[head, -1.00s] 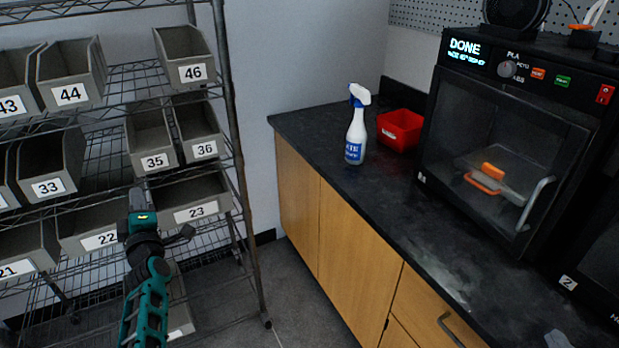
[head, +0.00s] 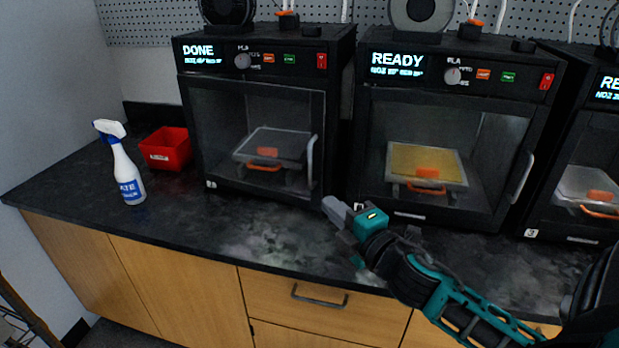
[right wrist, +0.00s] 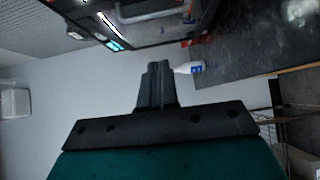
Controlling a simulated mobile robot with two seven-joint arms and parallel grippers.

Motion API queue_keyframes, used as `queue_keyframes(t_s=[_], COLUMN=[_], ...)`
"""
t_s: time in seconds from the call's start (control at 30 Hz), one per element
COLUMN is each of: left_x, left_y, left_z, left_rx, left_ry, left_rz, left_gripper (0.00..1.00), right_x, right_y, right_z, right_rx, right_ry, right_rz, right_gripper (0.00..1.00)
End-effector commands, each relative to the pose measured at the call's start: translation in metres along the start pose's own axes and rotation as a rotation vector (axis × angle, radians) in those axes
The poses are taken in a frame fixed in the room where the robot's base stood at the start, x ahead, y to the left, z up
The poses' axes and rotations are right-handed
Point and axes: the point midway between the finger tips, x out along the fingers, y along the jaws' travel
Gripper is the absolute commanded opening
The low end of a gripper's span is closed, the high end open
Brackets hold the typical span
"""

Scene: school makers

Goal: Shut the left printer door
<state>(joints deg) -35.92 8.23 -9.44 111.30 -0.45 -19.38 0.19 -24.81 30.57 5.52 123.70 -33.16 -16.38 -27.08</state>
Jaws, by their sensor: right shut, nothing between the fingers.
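The left printer (head: 193,150) is black, with a "DONE" display, and stands on the counter. Its glass door (head: 222,118) looks flush with the front or nearly so; I cannot tell if a small gap remains. The door's upright metal handle (head: 311,160) is at its right side. A grey plate with an orange clip lies inside. My right gripper (head: 330,207) is shut and empty, over the counter low in front of the gap between the left and middle printers, apart from the handle. Its shut fingers (right wrist: 157,84) show in the right wrist view. My left gripper is out of view.
The middle printer (head: 490,200) reads "READY"; another (head: 600,150) stands at the right edge. A spray bottle (head: 127,175) and red bin (head: 167,150) are left of the left printer. Counter (head: 200,222) in front is clear. A drawer handle (head: 318,297) is below.

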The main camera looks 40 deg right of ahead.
Motion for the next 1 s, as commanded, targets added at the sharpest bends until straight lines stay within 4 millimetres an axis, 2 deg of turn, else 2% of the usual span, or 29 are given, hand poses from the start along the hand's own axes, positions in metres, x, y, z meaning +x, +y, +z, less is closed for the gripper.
queue_keyframes(t_s=[0.5, 0.6, 0.8, 1.0], left_x=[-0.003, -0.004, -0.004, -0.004], left_y=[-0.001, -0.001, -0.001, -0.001], left_z=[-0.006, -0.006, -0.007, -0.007], left_rx=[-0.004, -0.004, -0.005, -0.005], left_ry=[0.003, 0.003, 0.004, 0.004], left_rz=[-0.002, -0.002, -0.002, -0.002], left_gripper=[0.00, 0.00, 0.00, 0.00], right_x=[0.082, 0.093, 0.105, 0.108], right_y=[0.002, 0.001, 0.000, 0.000], right_z=[0.000, 0.013, 0.026, 0.028], right_rx=[0.000, -0.002, -0.001, 0.001], right_ry=[-0.001, -0.002, 0.000, 0.001], right_rz=[0.002, 0.000, -0.002, -0.001], right_gripper=[0.00, 0.00, 0.00, 0.00])
